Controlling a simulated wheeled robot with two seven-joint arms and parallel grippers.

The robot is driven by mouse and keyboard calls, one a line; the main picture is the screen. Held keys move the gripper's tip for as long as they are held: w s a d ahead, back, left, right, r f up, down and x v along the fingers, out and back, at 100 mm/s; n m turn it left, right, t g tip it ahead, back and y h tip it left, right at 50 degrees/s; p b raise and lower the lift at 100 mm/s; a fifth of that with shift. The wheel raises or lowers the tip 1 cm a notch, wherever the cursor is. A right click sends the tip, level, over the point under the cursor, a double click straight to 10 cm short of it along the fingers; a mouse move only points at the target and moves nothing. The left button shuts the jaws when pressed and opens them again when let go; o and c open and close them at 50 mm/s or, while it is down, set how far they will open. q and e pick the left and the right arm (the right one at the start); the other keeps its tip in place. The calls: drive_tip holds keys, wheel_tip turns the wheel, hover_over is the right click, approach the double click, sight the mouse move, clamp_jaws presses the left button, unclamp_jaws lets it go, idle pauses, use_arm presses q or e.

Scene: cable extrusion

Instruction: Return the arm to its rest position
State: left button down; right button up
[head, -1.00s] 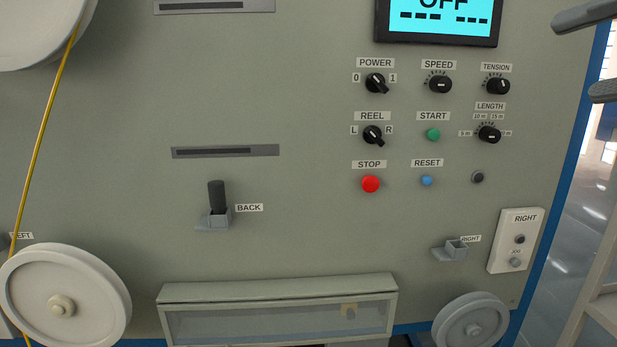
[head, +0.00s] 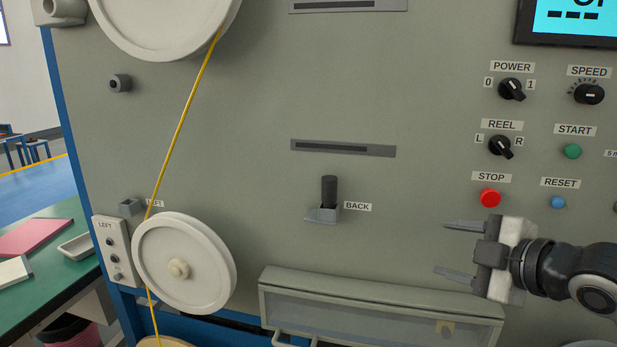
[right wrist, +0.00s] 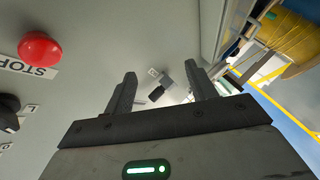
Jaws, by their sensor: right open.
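My right gripper (head: 456,249) is open and empty in front of the machine panel (head: 400,110), below the red stop button (head: 490,198). Its fingers point left in the head view. In the right wrist view the two fingers (right wrist: 162,92) stand apart with nothing between them. The red stop button (right wrist: 40,47) shows at the upper left there. My left gripper is not in view.
A black handle (head: 329,190) stands in the BACK holder. A lidded bin (head: 375,305) juts out below it. A yellow cable (head: 183,122) runs past white wheels (head: 184,262) on the left. A green table (head: 45,270) with a tray (head: 76,247) stands at the far left.

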drive_tip(key=s+a+f+m, duration=0.1)
drive_tip(key=a+f+m, duration=0.15)
drive_tip(key=f, duration=0.45)
drive_tip(key=s+a+f+m, duration=0.1)
drive_tip(key=s+f+m, duration=0.15)
drive_tip(key=f, duration=0.45)
drive_tip(key=s+a+f+m+g+h, duration=0.1)
drive_tip(key=s+a+f+m, duration=0.2)
drive_tip(key=s+f, duration=0.5)
drive_tip(key=s+a+f+m+g+h, duration=0.1)
drive_tip(key=s+a+f+m, duration=0.3)
drive_tip(key=f, duration=0.8)
drive_tip(key=s+m+h, duration=0.1)
drive_tip(key=s+m, duration=0.1)
drive_tip(key=s, duration=0.2)
drive_tip(key=shift+s+f+m, duration=0.15)
drive_tip(key=shift+s+m, duration=0.15)
drive_tip(key=shift+s, duration=0.05)
